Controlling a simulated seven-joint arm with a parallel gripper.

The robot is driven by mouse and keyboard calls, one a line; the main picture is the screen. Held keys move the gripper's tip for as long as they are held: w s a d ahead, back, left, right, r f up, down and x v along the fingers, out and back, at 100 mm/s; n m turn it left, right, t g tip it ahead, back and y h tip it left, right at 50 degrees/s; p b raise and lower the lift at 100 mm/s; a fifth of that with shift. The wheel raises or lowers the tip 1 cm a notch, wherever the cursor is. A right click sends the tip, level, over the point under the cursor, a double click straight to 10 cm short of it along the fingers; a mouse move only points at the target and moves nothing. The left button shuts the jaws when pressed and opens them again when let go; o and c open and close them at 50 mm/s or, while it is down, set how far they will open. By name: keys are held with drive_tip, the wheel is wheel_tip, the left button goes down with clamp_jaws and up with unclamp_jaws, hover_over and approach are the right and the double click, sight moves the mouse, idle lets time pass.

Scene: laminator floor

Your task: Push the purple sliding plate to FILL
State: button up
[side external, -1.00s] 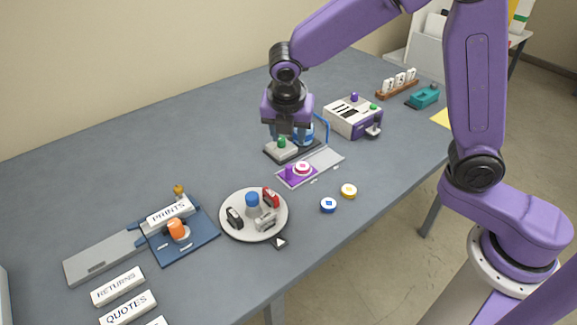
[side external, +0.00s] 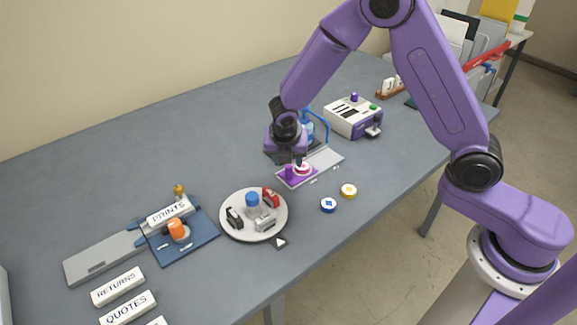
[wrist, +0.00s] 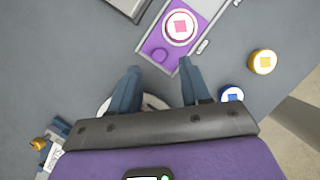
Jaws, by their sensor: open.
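The purple sliding plate (side external: 296,180) lies at the near-left end of a pale grey track (side external: 327,159). A round white-and-pink puck (side external: 302,169) sits on it, and a purple knob stands at its near-left end. The wrist view shows the plate (wrist: 149,46), puck (wrist: 180,27) and knob (wrist: 160,56). My gripper (side external: 289,160) is low over the knob end of the plate. In the wrist view my gripper (wrist: 159,72) is open, with a finger on either side of the knob's line. I cannot tell whether it touches the knob. No FILL marking is readable.
A round tray (side external: 232,225) with small items stands left of the plate. Blue (side external: 328,205) and yellow (side external: 348,191) pucks lie to its right. A dark-based device with a blue frame (side external: 321,124) and a white-purple machine (side external: 352,117) stand behind. The table's left back is clear.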

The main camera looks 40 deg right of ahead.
sight(289, 166)
drive_tip(key=shift+x, duration=2.45)
drive_tip(key=shift+d, duration=0.1)
clamp_jaws()
